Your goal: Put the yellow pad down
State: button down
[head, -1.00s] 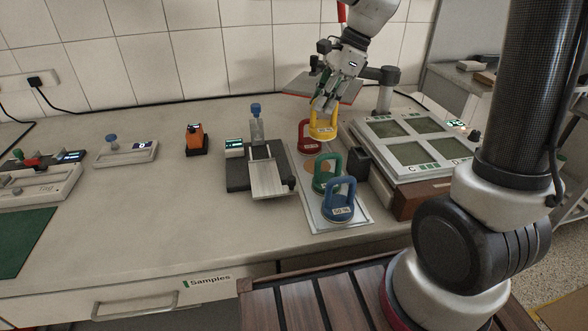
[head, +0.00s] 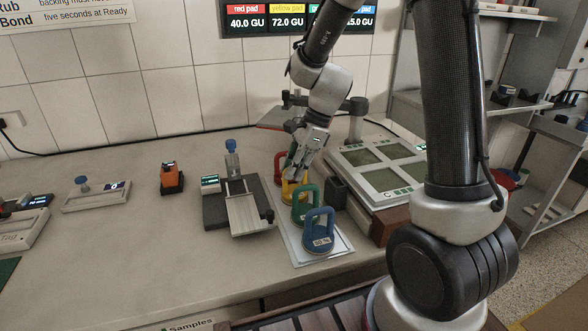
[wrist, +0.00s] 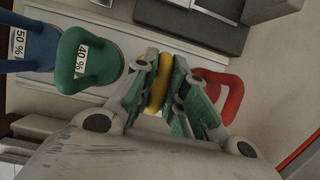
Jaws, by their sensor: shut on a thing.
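The yellow pad (head: 291,192) is in my gripper (head: 294,177), between the red and green pads on the long light tray (head: 326,248). In the wrist view my gripper (wrist: 168,84) is shut on the yellow handle (wrist: 160,82). The pad's base is hidden, so I cannot tell whether it touches the tray. The red pad (head: 279,164) stands behind it, and its handle shows right of my fingers in the wrist view (wrist: 222,92). The green pad (head: 304,207) stands just in front.
The blue pad (head: 319,232) stands at the tray's front end. A dark block (head: 335,192) and a framed panel of four squares (head: 376,172) are to the right. A device with a metal slide (head: 246,212) is on the left. The bench further left has free room.

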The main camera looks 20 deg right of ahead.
jog(key=c, duration=1.5)
grip_release()
jog(key=shift+f, duration=0.1)
jog(key=shift+o, duration=0.2)
jog(key=v, duration=1.2)
jog(key=s+d+r+n+t+h, duration=0.2)
jog(key=s+d+n, duration=0.3)
jog(key=s+n, duration=0.4)
jog(key=s+d+r+n+t+h, duration=0.2)
jog(key=s+d+n, duration=0.3)
jog(key=s+n, duration=0.3)
jog(key=s+r, duration=0.1)
jog(key=s, duration=0.3)
jog(key=shift+s+d+r+n+h, duration=0.2)
jog(key=shift+s+r+n+h, duration=0.1)
jog(key=shift+s+r+n, duration=0.1)
